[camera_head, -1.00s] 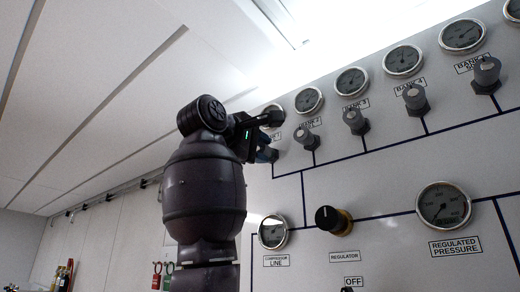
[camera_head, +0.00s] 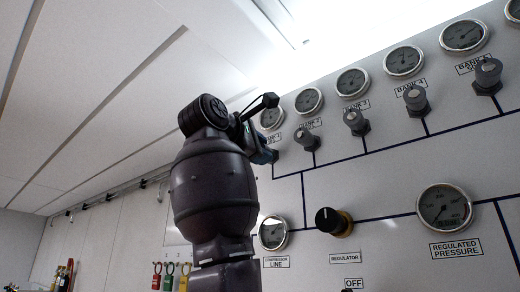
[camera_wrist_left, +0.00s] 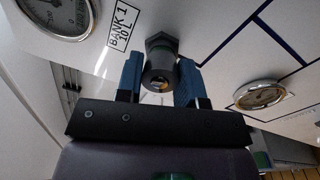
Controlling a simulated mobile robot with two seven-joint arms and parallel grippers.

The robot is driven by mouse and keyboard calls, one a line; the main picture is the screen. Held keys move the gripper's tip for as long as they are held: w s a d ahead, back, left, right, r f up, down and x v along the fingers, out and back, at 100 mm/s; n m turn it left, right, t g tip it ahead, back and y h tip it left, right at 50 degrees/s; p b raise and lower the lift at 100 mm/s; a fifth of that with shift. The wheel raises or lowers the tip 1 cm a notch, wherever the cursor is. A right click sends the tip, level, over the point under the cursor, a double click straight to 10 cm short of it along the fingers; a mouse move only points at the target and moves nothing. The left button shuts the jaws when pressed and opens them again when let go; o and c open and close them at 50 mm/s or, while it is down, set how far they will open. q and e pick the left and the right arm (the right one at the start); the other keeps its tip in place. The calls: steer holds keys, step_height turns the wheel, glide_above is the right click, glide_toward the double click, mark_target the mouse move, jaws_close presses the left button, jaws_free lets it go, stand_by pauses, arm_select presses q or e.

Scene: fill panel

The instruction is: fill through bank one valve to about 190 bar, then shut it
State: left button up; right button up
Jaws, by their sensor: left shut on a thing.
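The bank one valve knob (camera_wrist_left: 160,68) sits between the two blue fingers of my left gripper (camera_wrist_left: 160,82) in the left wrist view, under the BANK 1 label (camera_wrist_left: 123,25). The gripper is shut on it. In the head view my left gripper (camera_head: 265,154) is at the left end of the valve row and hides the knob. The bank one gauge (camera_head: 271,117) is above it; part of this gauge (camera_wrist_left: 62,12) shows in the wrist view. Its reading is too small to tell. The regulated pressure gauge (camera_head: 444,207) is at lower right. My right gripper is not in view.
The bank 2 knob (camera_head: 307,139) is just right of my left gripper, with more knobs and gauges further right. Below are the compressor line gauge (camera_head: 272,233) and the black regulator knob (camera_head: 333,221). Fire extinguishers (camera_head: 168,275) hang at lower left.

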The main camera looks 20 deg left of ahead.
arm_select(q)
steer(key=shift+f, duration=0.1)
steer(key=o, duration=0.9)
steer(key=b+v, duration=0.2)
steer(key=v, duration=0.9)
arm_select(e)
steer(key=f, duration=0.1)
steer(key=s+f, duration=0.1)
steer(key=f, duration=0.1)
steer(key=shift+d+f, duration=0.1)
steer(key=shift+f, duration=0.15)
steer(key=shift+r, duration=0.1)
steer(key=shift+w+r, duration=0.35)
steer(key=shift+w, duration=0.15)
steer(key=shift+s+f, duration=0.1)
